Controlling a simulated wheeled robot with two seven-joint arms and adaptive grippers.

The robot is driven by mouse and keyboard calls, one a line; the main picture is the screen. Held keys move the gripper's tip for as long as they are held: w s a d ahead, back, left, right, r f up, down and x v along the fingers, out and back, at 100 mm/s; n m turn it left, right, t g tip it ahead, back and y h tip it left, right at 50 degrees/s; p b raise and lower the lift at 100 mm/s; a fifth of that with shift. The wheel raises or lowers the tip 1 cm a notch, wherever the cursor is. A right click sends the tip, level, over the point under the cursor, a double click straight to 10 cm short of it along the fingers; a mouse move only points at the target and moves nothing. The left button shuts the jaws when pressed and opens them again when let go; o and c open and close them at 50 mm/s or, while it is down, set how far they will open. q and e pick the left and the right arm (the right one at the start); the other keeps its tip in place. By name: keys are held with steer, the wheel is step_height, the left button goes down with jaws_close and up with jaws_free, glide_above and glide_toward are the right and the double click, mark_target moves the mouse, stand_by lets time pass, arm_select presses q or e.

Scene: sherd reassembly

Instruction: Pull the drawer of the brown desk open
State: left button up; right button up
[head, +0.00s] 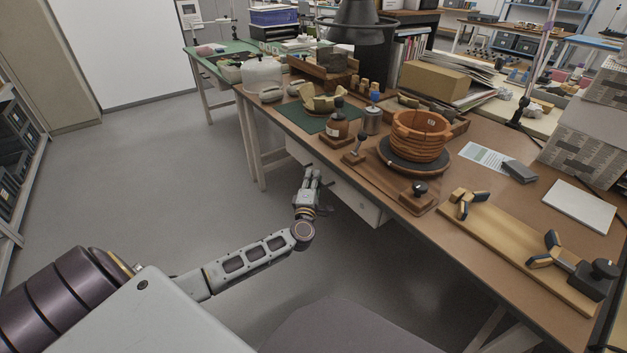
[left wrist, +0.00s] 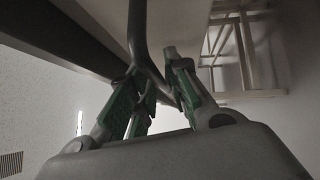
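The brown desk (head: 468,232) runs diagonally through the head view. A white drawer (head: 349,194) hangs under its near edge. I cannot tell whether it stands out from the desk. My left gripper (head: 312,174) is at the drawer's front, low under the desktop. In the left wrist view, the dark curved drawer handle (left wrist: 138,32) passes between the green-padded fingers of the left gripper (left wrist: 152,68). The fingertips converge closely on either side of the bar, and the gripper looks shut on it. My right gripper is not in view.
The grey floor (head: 200,165) left of the desk is clear.

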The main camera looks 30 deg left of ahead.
arm_select(q)
steer(key=shift+w+a, duration=0.1)
steer(key=shift+w, duration=0.15)
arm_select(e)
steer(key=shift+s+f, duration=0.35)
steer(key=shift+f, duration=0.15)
arm_select(q)
steer(key=shift+c, duration=0.4)
jaws_close()
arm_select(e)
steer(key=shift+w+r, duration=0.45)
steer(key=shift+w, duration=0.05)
arm_select(q)
steer(key=shift+s, duration=0.15)
